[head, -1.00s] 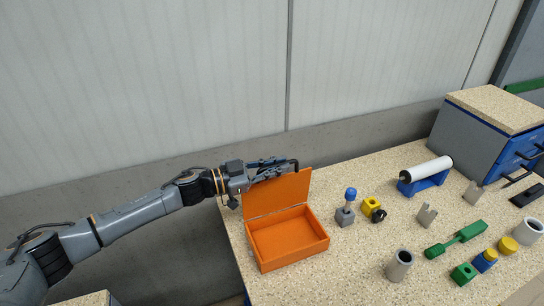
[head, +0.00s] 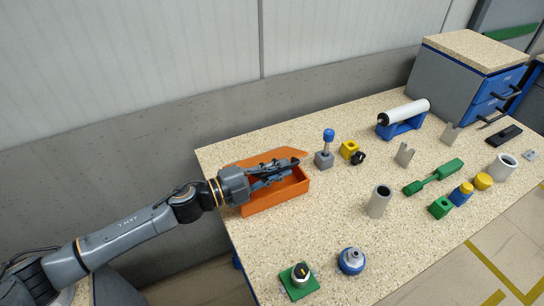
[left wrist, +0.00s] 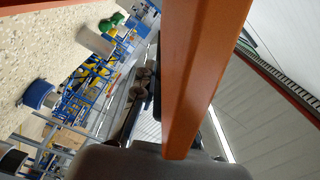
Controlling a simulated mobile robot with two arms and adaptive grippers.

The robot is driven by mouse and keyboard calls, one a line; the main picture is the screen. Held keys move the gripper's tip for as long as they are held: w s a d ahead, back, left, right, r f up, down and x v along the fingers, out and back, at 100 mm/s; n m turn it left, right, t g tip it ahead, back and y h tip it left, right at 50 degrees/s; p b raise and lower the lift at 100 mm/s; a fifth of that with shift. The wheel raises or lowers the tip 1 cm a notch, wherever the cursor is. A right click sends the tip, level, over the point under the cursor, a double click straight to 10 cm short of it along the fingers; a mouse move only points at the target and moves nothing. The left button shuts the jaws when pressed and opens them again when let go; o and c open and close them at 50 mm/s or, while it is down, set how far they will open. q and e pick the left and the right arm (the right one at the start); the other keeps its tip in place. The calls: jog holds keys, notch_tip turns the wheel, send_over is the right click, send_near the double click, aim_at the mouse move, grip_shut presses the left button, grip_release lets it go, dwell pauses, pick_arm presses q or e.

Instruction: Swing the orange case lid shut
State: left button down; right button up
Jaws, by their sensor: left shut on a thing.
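The orange case (head: 278,197) sits open on the speckled worktop near its left end. Its orange lid (head: 290,154) shows as a narrow strip above the back of the case, partly hidden by my left gripper. My left gripper (head: 284,168) reaches in from the left over the case and is shut on the lid. In the left wrist view the lid (left wrist: 200,70) is a long orange slab running up from the gripper. The exact grip on its edge is hidden. My right gripper is not in view.
A grey cylinder (head: 379,201) stands to the right. A green block with a black knob (head: 299,279) is nearer.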

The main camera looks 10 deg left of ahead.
pick_arm(q)
jog(key=f+m+b, duration=0.1)
jog(key=f, duration=0.1)
jog(key=s+d+f+m+b, duration=0.1)
jog(key=f+m+b, duration=0.1)
jog(key=f, duration=0.1)
jog(key=s+f+m+b, duration=0.1)
jog(key=f+b, duration=0.1)
jog(key=f, duration=0.1)
jog(key=shift+s+d+m, duration=0.15)
jog(key=shift+d+m, duration=0.1)
jog(key=shift+m, duration=0.15)
jog(key=shift+f+b, duration=0.95)
jog(key=c, duration=1.4)
grip_release()
jog(key=shift+o, duration=0.2)
jog(key=shift+s, duration=0.1)
jog(key=v, duration=1.2)
jog(key=shift+d, duration=0.1)
